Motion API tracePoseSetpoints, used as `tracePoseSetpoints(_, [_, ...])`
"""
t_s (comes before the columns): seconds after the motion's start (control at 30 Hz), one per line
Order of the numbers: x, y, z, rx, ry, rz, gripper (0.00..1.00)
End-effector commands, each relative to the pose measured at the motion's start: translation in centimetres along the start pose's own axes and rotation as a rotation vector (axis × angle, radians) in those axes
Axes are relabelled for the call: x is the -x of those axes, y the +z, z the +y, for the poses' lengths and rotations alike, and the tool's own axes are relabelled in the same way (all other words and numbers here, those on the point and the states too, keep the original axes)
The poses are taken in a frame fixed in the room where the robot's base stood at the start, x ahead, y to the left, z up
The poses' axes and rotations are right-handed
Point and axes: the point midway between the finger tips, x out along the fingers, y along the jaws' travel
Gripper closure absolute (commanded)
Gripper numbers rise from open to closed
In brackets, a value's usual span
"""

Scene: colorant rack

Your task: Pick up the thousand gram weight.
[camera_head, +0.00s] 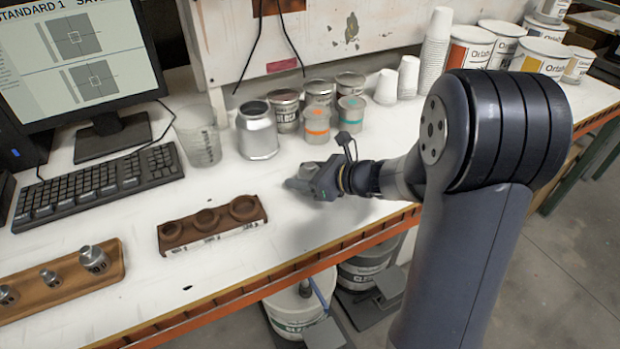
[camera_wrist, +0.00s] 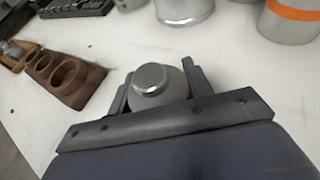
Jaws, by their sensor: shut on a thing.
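A metal weight (camera_wrist: 152,80) with a round knob on top is between the two fingers of my gripper (camera_wrist: 158,92) in the wrist view. No marking on it can be read, so I cannot tell its mass from a label. In the head view my gripper (camera_head: 304,182) is low over the white bench, right of the dark brown block, and the held weight is mostly hidden by the fingers. I cannot tell whether the weight touches the bench. The dark brown block (camera_head: 212,222) has three empty round holes; it also shows in the wrist view (camera_wrist: 66,76).
A wooden holder (camera_head: 60,280) with several metal weights lies at the lower left. A metal can (camera_head: 257,130), a clear beaker (camera_head: 198,138) and several small tins stand behind my gripper. A keyboard (camera_head: 95,185) is at left. The bench's orange front edge is close.

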Motion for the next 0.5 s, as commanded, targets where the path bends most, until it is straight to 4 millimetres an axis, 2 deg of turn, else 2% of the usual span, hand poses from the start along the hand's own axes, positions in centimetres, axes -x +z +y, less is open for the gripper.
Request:
tracePoseSetpoints(0.03, [0.01, 0.00, 0.00, 0.000, 0.000, 0.000, 0.82])
tracePoseSetpoints(0.27, [0.01, 0.00, 0.00, 0.000, 0.000, 0.000, 1.00])
tracePoseSetpoints(0.5, [0.04, 0.21, -0.05, 0.002, -0.001, -0.004, 1.00])
